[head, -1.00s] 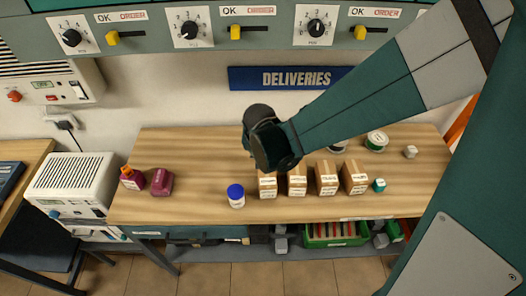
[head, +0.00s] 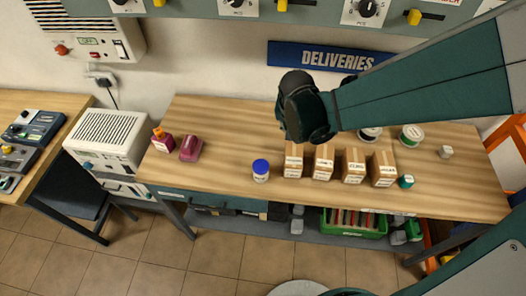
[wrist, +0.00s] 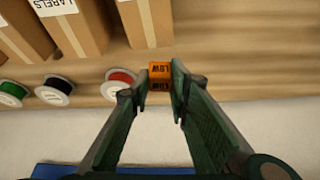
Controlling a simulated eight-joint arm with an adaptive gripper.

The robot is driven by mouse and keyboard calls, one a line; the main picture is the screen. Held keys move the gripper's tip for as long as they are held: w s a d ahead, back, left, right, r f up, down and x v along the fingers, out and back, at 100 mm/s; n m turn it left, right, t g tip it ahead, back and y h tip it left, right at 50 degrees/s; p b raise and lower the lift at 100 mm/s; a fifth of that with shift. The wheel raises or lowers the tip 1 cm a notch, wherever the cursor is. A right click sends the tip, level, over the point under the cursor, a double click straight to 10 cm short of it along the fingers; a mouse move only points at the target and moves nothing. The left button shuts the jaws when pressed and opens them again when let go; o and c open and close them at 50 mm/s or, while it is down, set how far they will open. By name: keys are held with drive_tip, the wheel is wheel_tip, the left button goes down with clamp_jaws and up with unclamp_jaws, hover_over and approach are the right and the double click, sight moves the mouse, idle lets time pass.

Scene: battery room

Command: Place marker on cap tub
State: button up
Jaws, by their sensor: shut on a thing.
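My gripper (wrist: 160,78) is shut on a small orange marker (wrist: 160,69) lettered "LOW" in the wrist view. The marker sits between the fingertips, with the wooden bench surface behind it. In the head view my dark wrist covers the fingers and the marker, over the back part of the bench behind the cartons. A white tub with a blue cap (head: 261,171) stands upright near the bench's front edge, left of the cartons. It is apart from my gripper and does not show in the wrist view.
Several brown cartons (head: 353,166) stand in a row right of the tub. Wire spools (wrist: 122,77) lie near the marker. A maroon bottle (head: 162,141) and maroon block (head: 191,148) are at left.

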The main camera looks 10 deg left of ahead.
wheel_tip(320, 180, up, 13)
drive_tip(key=n+g+y+p, duration=0.3)
drive_tip(key=n+y+p, duration=0.25)
drive_tip(key=n, duration=0.95)
hover_over(258, 164)
drive_tip(key=d, duration=0.2)
drive_tip(key=shift+h, duration=0.45)
drive_tip(key=shift+s+a+f, duration=0.15)
drive_tip(key=shift+f, duration=1.1)
drive_tip(key=shift+s+a+f, duration=0.1)
drive_tip(key=shift+s+f, duration=0.05)
drive_tip(key=shift+f, duration=1.05)
drive_tip(key=shift+f, duration=0.1)
drive_tip(key=shift+f+b, duration=0.35)
drive_tip(key=shift+f, duration=2.65)
drive_tip(key=shift+f, duration=1.9)
drive_tip(key=shift+f+b, duration=0.15)
drive_tip(key=shift+b, duration=0.25)
